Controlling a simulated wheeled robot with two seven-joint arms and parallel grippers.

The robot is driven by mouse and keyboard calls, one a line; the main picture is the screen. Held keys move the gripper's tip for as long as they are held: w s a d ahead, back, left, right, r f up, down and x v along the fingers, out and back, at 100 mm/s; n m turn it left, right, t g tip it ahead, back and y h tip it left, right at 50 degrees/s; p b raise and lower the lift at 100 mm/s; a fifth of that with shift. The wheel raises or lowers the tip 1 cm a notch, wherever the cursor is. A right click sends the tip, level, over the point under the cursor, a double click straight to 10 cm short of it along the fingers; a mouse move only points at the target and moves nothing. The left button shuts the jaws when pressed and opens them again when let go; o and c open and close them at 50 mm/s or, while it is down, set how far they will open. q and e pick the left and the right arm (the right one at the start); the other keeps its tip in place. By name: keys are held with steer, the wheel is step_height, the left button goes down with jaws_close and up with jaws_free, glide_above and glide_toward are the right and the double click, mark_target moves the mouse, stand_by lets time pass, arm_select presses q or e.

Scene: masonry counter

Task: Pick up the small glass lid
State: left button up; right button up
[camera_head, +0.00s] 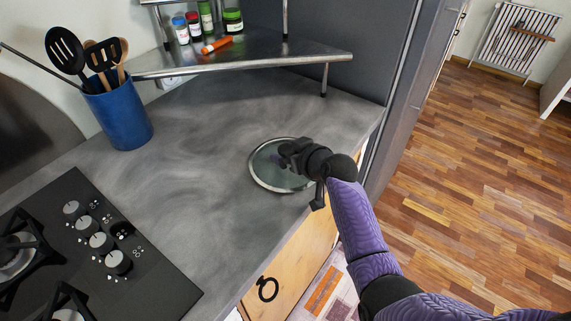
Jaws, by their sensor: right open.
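The small glass lid (267,178) lies on the grey counter, near its right front edge. It is a round, greenish glass disc with a pale metal rim. My right gripper (284,156) is over the lid's upper right part and hides some of it, including any knob. The gripper is open. I cannot tell whether its fingers touch the lid. My left gripper is not in view.
A blue utensil holder (122,118) stands at the back left of the counter (195,150). A black gas hob (150,285) is at the lower left. A metal corner shelf (270,55) with several spice jars stands behind. The counter's middle is clear.

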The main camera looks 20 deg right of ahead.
steer(key=shift+w+a+f, duration=0.15)
steer(key=shift+w+f, duration=0.25)
steer(key=shift+w, duration=0.1)
steer(key=shift+r, duration=0.1)
steer(key=shift+c, duration=0.6)
jaws_close()
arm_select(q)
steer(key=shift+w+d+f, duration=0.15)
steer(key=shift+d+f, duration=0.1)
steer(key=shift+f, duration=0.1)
arm_select(e)
steer(key=shift+r, duration=0.1)
